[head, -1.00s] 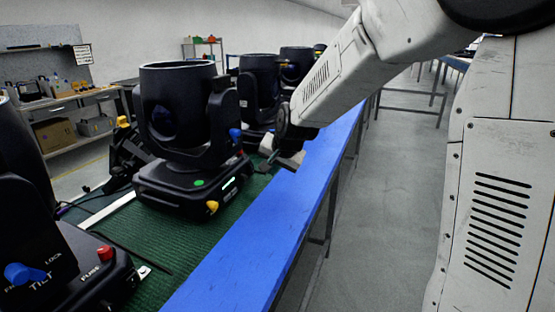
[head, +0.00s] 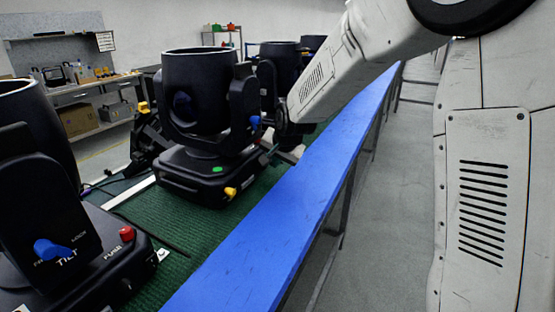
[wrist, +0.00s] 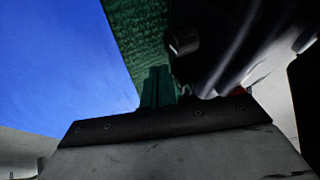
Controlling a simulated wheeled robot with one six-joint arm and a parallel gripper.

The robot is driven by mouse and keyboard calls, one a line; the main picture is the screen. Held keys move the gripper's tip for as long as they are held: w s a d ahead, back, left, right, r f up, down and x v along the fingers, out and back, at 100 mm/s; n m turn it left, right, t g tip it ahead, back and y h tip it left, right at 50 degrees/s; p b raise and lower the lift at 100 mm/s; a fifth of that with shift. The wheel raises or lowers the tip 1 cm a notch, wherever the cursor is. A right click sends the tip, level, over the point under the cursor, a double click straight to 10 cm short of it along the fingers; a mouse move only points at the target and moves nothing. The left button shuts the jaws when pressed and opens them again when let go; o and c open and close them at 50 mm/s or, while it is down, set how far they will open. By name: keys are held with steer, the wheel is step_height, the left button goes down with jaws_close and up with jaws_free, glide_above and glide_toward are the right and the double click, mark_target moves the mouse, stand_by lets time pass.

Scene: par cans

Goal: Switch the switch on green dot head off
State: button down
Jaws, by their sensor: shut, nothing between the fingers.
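The green dot head is a black moving light (head: 193,90) with a green dot (head: 217,169) on its base (head: 185,185). A yellow knob (head: 230,193) and a blue knob (head: 254,121) show on it. I cannot make out its switch. My gripper (head: 270,152) is at the right side of its base, small and partly hidden in the head view. In the wrist view my gripper (wrist: 158,88) has its slim greenish fingers together and empty, close to the dark base (wrist: 235,50). A small dark knob-like part (wrist: 183,41) juts out there. I cannot tell whether the fingers touch it.
Another black head (head: 60,220) with a blue TILT knob and red fuse cap stands at near left. More heads (head: 278,75) stand behind. All are on a green mat (head: 150,232) with a blue table edge (head: 270,235). Open floor (head: 385,230) lies to the right.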

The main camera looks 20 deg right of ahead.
steer(key=shift+r, duration=0.25)
steer(key=shift+w+r, duration=0.1)
steer(key=shift+r, duration=0.55)
steer(key=shift+a+r, duration=0.1)
steer(key=shift+r, duration=0.25)
steer(key=shift+s+d+f, duration=0.2)
steer(key=shift+s+d, duration=0.05)
steer(key=shift+s, duration=0.1)
steer(key=shift+s+d+f, duration=0.35)
steer(key=shift+s+d, duration=0.25)
steer(key=shift+d, duration=0.05)
steer(key=shift+s+d+f, duration=0.3)
steer(key=shift+s+d, duration=0.3)
steer(key=s+d+r, duration=0.2)
steer(key=s+r, duration=0.4)
steer(key=s, duration=0.1)
steer(key=shift+s+d+r, duration=0.15)
steer(key=shift+s+d, duration=0.1)
